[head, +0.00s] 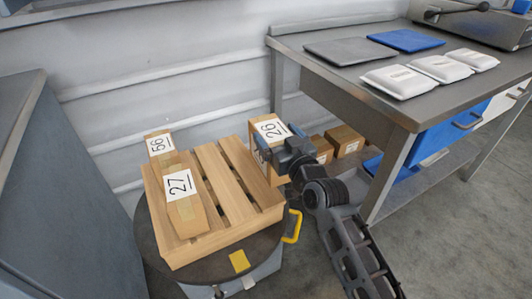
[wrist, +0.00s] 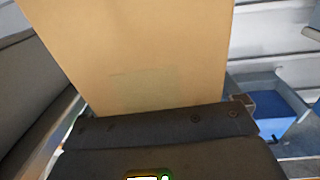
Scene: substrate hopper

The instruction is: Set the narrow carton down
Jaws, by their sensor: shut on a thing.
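A tall narrow tan carton labelled 26 (head: 270,130) is at the back right corner of the wooden pallet (head: 225,185). My gripper (head: 277,157) is shut on it from the right side. The carton looks upright; its base is partly hidden, so I cannot tell whether it touches the pallet. In the wrist view the carton's plain face (wrist: 135,60) fills the upper middle, right against my dark gripper (wrist: 170,130).
Cartons labelled 56 (head: 160,145) and 27 (head: 182,190) stand on the pallet's left side. The pallet is on a round platform with a yellow handle (head: 293,226). A steel bench (head: 345,85) is at right, with small boxes (head: 343,140) below. The pallet's middle slats are bare.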

